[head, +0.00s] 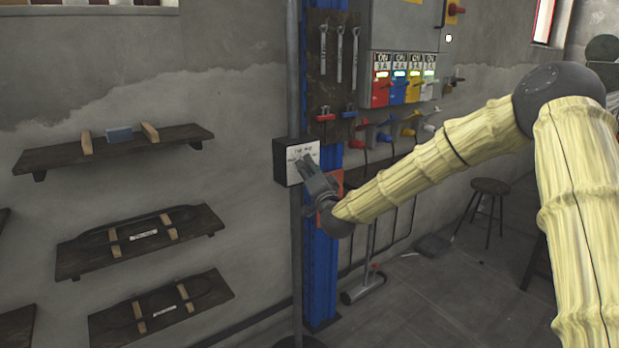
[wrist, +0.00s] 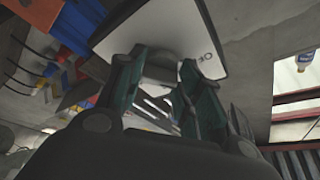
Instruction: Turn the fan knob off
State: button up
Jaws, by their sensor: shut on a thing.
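The fan control box (head: 283,165) is a dark box with a white, lettered face, mounted on a thin grey post. My gripper (head: 306,164) reaches it from the lower right and covers part of its face, so the knob is hidden in the head view. In the wrist view the white face (wrist: 225,45) is close in front, tilted in the picture. My gripper (wrist: 157,68) has its two green-grey fingers on either side of a grey rounded knob (wrist: 155,55), shut on it. The knob's exact setting cannot be read.
A blue column (head: 322,270) stands just behind the post. An electrical cabinet (head: 405,25) with coloured switches (head: 405,88) and plugs is to the right. Wall shelves (head: 140,240) are at left. A stool (head: 490,187) stands on the floor at right.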

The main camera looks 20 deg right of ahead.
jog(key=n+y+b, duration=0.1)
jog(key=n, duration=0.1)
jog(key=n+y+b, duration=0.1)
jog(key=n, duration=0.2)
jog(key=n+y+b, duration=0.1)
jog(key=n, duration=0.1)
jog(key=shift+d+f+n+t, duration=0.2)
jog(key=shift+f+n+t, duration=0.1)
jog(key=shift+f+t, duration=0.1)
jog(key=shift+n+y, duration=0.3)
jog(key=shift+y, duration=0.1)
jog(key=o, duration=1)
jog(key=shift+r, duration=0.15)
jog(key=v, duration=1.2)
